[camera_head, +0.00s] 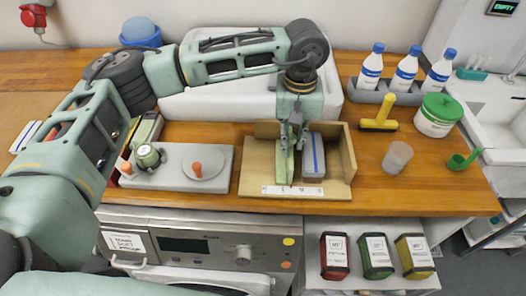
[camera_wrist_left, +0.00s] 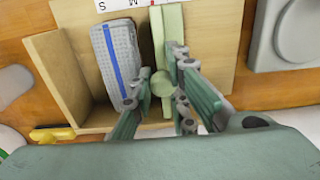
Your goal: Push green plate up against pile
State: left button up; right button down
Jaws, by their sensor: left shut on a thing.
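The green plate (camera_head: 284,166) stands on edge on the wooden tray's floor, left of the pile in the head view. In the left wrist view the green plate (camera_wrist_left: 170,45) has a round green knob (camera_wrist_left: 162,84). The pile (camera_head: 313,155) is grey folded cloth with a blue stripe; it also shows in the left wrist view (camera_wrist_left: 115,60). A narrow gap shows between plate and pile. My left gripper (camera_head: 291,135) comes down from above and is shut on the plate's knob; its fingers (camera_wrist_left: 163,95) partly hide it. My right gripper is out of view.
The wooden tray (camera_head: 258,180) has walls at the back and right and a numbered white strip (camera_head: 292,190) in front. A grey board (camera_head: 217,178) with orange knobs lies left. A yellow-handled tool (camera_head: 380,118) and a clear cup (camera_head: 397,157) stand right.

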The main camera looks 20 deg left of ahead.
pick_arm(q)
jog(key=shift+w+d+b, duration=0.3)
jog(key=shift+w+d, duration=0.05)
jog(key=shift+d, duration=0.85)
jog(key=shift+w+d+b, duration=0.25)
jog(key=shift+w+d, duration=0.1)
jog(key=shift+d, duration=0.9)
jog(key=shift+w+d+b, duration=0.3)
jog(key=shift+w+d, duration=0.05)
jog(key=shift+d, duration=0.85)
jog(key=o, duration=0.8)
jog(key=shift+a, duration=0.1)
jog(key=shift+r, duration=0.1)
notch_tip(320, 180, up, 8)
jog(key=p, duration=0.3)
jog(key=shift+p, duration=0.4)
